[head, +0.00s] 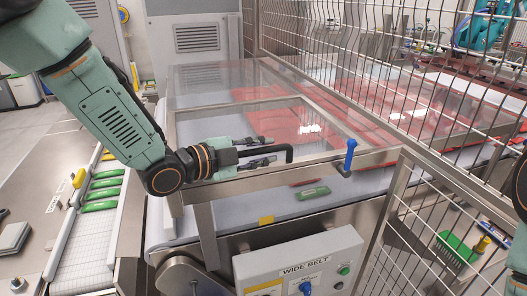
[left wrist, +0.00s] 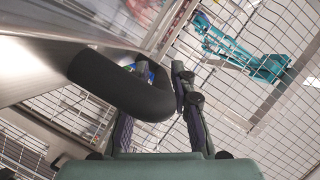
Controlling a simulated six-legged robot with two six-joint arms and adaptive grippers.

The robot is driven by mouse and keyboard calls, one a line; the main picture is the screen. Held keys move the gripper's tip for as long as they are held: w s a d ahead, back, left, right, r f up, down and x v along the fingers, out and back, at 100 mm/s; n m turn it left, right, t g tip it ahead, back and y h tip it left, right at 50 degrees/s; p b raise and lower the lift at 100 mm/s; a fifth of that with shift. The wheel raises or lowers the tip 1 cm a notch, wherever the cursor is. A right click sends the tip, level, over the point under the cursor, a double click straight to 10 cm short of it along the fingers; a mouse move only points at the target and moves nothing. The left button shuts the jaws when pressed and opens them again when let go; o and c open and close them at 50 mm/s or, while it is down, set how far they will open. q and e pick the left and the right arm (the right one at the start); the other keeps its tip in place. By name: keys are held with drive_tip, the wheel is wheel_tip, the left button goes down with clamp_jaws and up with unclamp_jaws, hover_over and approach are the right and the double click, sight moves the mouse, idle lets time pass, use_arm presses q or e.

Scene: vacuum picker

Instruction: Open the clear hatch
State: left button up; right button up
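The clear hatch is a see-through panel in a metal frame (head: 330,128) over the wide belt, and it lies down in the head view. Its black bent handle (head: 289,152) sticks out at the front edge; it looms large in the left wrist view (left wrist: 110,82). My left gripper (head: 270,150) is at the handle with its fingers apart. In the left wrist view the handle's bend overlaps the left finger and comes close to the right finger (left wrist: 190,105); I cannot tell if they touch. My right gripper is not in view.
A blue-handled latch (head: 350,156) stands at the frame's front right corner. A green packet (head: 313,193) lies on the belt below, with red packets (head: 300,120) farther back. A wire-mesh fence (head: 400,60) closes off the right. A control box (head: 300,265) is at the front.

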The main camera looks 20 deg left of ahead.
use_arm(q)
drive_tip(key=shift+w+f, duration=0.1)
drive_tip(key=shift+w, duration=0.1)
drive_tip(key=shift+c, duration=0.2)
clamp_jaws()
idle(0.4)
